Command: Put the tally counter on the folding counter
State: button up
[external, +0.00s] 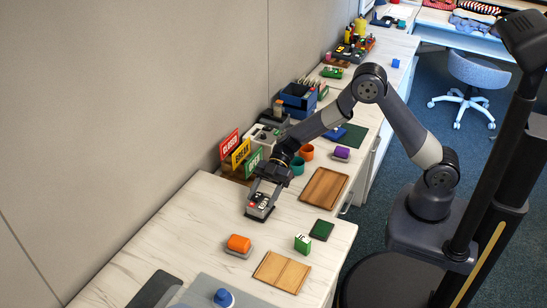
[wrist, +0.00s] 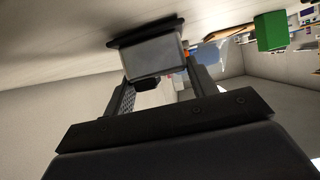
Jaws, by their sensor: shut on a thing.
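My gripper (external: 265,190) points down at the pale counter top (external: 185,232), which seems to be the folding counter. It is shut on a small grey block with a dark base and red and white marks, apparently the tally counter (external: 259,211). In the wrist view the grey block (wrist: 155,57) sits between the two fingers, with a flat dark plate (wrist: 145,31) at its far end against the pale surface. The block looks upright and at or very near the surface; I cannot tell whether it bears its full weight there.
An orange item (external: 239,243), a green box (external: 302,243), a wooden board (external: 282,271) and a dark green pad (external: 322,230) lie in front. Upright signs (external: 240,155) stand behind by the wall. A wooden tray (external: 324,188) lies right. The surface at left is clear.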

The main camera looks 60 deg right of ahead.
jog(key=o, duration=1.3)
jog(key=shift+f, duration=0.1)
jog(key=shift+d+r, duration=0.3)
jog(key=v, duration=1.1)
jog(key=shift+d, duration=0.2)
